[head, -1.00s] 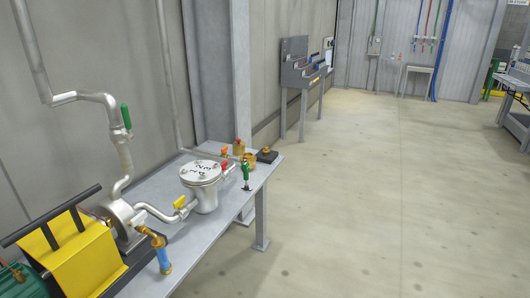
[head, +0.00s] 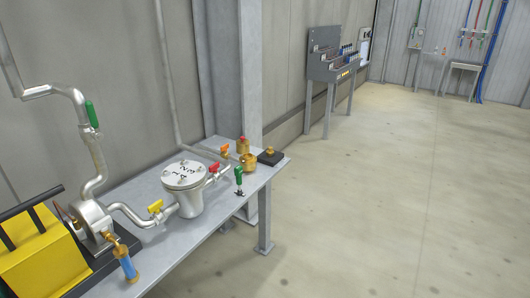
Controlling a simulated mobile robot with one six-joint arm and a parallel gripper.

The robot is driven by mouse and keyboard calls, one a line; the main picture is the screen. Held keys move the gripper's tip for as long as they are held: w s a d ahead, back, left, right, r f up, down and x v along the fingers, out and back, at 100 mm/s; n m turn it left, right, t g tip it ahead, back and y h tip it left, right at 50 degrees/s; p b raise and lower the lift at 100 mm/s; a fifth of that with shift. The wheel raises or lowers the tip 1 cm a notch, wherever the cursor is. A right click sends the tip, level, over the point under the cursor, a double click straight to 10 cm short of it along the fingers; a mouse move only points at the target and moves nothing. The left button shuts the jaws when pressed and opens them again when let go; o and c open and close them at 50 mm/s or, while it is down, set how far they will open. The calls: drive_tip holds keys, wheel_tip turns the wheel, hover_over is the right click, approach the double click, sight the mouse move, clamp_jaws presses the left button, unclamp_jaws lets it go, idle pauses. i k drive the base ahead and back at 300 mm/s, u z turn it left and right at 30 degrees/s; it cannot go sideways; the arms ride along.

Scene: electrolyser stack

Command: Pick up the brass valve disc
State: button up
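Several small brass-coloured parts stand at the far right end of the grey bench (head: 150,190). One is a short brass cylinder (head: 249,162), one is a brass part with a red top (head: 243,147), and one is a small brass piece (head: 269,150) on a black block (head: 271,158). At this size I cannot tell which of them, if any, is the valve disc. My gripper is not in view.
On the bench are a white lidded vessel (head: 184,183) with pipes, a red-handled valve (head: 214,168), a green-handled tool (head: 239,174) and a yellow machine (head: 35,255). A grey sloped-top station (head: 335,65) stands by the wall. The floor at right is clear.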

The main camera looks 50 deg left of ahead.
sight(270, 152)
drive_tip(key=u, duration=0.3)
drive_tip(key=i, duration=0.8)
drive_tip(key=u, duration=0.7)
drive_tip(key=i, duration=0.6)
drive_tip(key=u, duration=0.9)
drive_tip(key=i, duration=0.85)
drive_tip(key=u, duration=0.45)
